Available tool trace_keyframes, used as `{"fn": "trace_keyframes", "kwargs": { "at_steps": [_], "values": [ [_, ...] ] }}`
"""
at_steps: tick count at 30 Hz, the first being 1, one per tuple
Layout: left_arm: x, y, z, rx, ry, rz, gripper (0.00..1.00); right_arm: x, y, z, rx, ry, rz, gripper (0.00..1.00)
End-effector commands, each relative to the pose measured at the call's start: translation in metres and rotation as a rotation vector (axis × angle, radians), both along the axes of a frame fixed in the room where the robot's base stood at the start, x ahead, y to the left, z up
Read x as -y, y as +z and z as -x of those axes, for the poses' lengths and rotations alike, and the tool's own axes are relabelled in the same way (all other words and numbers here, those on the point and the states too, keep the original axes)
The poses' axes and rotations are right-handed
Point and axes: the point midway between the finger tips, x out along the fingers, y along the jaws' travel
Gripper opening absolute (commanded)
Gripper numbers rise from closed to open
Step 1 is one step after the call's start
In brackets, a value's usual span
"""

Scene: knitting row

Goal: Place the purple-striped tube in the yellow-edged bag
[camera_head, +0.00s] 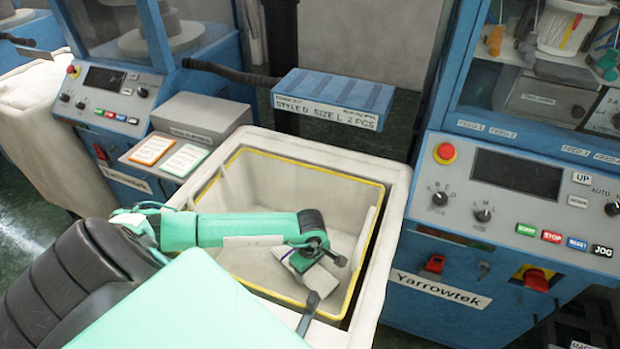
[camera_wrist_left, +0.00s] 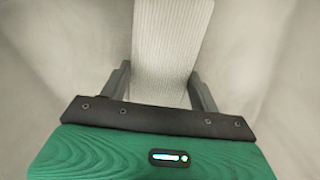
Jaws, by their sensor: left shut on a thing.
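The tube (camera_head: 299,262) is pale, ribbed fabric with a dark purple stripe, and it hangs at a tilt inside the bag. It also shows in the left wrist view (camera_wrist_left: 171,45), running away from the fingers. My left gripper (camera_head: 317,252) is shut on its near end, over the bag's opening. The yellow-edged bag (camera_head: 375,230) is a pale liner in a bin, open at the top, with its yellow rim showing. Its front left is hidden by my arm. A dark finger-like piece near the bag's front rim looks like part of my right gripper (camera_head: 308,312); its opening is hidden.
A blue box sign (camera_head: 335,95) reading "STYLE D SIZE L 2 PCS" stands behind the bin. Blue knitting machines with panels (camera_head: 515,175) stand left and right. A grey box (camera_head: 203,112) and two cards (camera_head: 185,160) sit at the bin's back left.

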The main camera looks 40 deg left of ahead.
Motion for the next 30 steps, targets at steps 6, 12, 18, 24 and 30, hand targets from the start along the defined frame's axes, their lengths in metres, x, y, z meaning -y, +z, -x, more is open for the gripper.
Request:
{"fn": "trace_keyframes", "kwargs": {
  "at_steps": [6,12,18,24,30],
  "values": [
    [0.0,-0.012,0.0,0.001,-0.001,0.0,0.41,0.0,0.002,0.003,-0.004,0.0,0.001,0.85],
    [0.0,-0.013,0.0,0.001,-0.001,0.0,0.41,0.0,0.0,0.004,-0.005,0.001,0.0,0.85],
    [0.0,-0.015,0.0,0.001,-0.001,0.0,0.82,-0.003,-0.002,0.004,-0.006,0.001,-0.003,0.85],
    [0.0,-0.015,0.0,0.001,-0.001,0.0,0.84,-0.006,-0.002,0.004,-0.005,0.001,-0.006,0.85],
    [0.0,-0.01,0.0,0.001,0.0,0.0,0.84,-0.006,0.004,0.004,-0.005,0.002,-0.006,0.85]
  ]
}}
